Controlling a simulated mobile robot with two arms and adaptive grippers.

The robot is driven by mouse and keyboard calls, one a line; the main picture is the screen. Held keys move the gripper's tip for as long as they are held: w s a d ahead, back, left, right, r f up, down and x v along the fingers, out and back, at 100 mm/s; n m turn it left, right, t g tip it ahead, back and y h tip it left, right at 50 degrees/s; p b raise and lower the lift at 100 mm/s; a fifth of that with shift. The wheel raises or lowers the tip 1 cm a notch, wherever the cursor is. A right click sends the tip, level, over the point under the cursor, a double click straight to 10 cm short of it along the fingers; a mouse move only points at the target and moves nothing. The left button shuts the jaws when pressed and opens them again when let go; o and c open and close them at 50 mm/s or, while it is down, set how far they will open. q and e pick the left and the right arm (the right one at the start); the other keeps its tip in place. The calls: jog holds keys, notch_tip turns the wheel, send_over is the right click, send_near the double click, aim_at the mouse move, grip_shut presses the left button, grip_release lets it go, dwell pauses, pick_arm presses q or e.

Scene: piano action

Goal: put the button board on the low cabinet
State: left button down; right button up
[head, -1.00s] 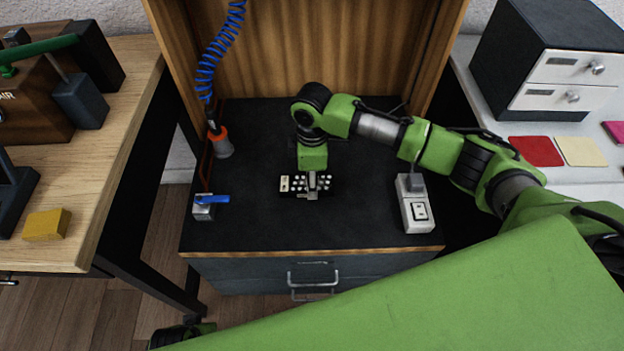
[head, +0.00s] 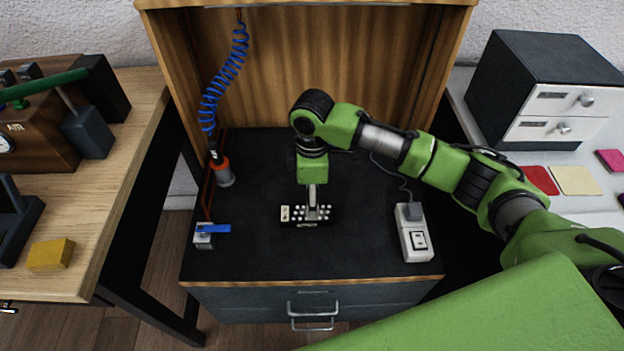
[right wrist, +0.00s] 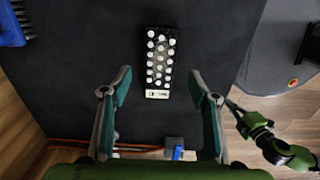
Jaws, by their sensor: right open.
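The button board (head: 291,214), a small black board with rows of white buttons and a pale end, lies flat on the black top of the low cabinet (head: 260,255). It also shows in the right wrist view (right wrist: 159,60). My right gripper (head: 313,210) is over the board, pointing down. In the right wrist view its two fingers (right wrist: 158,84) are spread wide, with the board beyond them and clear space on both sides of it. My left gripper (right wrist: 240,112) shows only small at the right of the right wrist view; its jaws are unclear.
A blue-handled valve (head: 205,238) stands at the cabinet's front left. A white socket block (head: 413,238) stands at right. An orange-collared nozzle (head: 224,173) hangs on a blue coiled hose (head: 212,97) at the back left. Bare black top surrounds the board.

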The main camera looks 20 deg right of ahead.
pick_arm(q)
jog(key=s+f, duration=0.2)
jog(key=f, duration=0.1)
jog(key=shift+s+a+f+p, duration=0.15)
jog(key=shift+p, duration=0.25)
pick_arm(e)
notch_tip(320, 180, up, 6)
jog(key=shift+f, duration=0.1)
